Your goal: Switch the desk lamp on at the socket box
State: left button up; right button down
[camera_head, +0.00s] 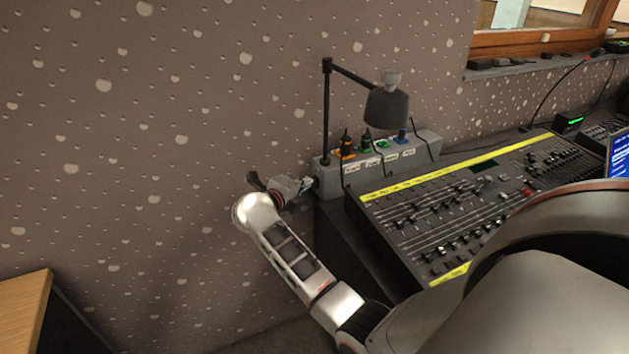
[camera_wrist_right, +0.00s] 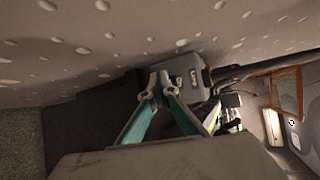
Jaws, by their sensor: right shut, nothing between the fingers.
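The desk lamp (camera_head: 386,108) has a dark conical shade on a black jointed arm and stands at the left part of the socket box; no glow shows at its shade. The grey socket box (camera_head: 427,146) lies along the wall behind the mixing desk, with coloured plugs and white labels on it. My right gripper (camera_head: 307,183) is shut and empty beside the box's left end. In the right wrist view its fingertips (camera_wrist_right: 159,82) are together, just left of the box's end (camera_wrist_right: 183,70); contact cannot be told. Any switch is too small to make out. My left gripper is not in view.
The mixing desk (camera_head: 425,222) with faders and yellow strips fills the space in front of the box. Black cables run from the plugs. The speckled wall (camera_head: 150,130) is close behind my right gripper. A wooden edge (camera_head: 25,305) shows at lower left.

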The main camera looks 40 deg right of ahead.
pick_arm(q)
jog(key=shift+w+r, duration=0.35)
pick_arm(e)
jog(key=shift+d, duration=0.2)
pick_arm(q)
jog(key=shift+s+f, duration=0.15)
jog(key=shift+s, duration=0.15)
pick_arm(e)
jog(key=shift+d, duration=0.1)
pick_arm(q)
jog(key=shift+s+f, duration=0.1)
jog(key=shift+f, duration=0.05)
pick_arm(e)
jog(key=shift+w+a+f, duration=0.1)
jog(key=shift+a, duration=0.65)
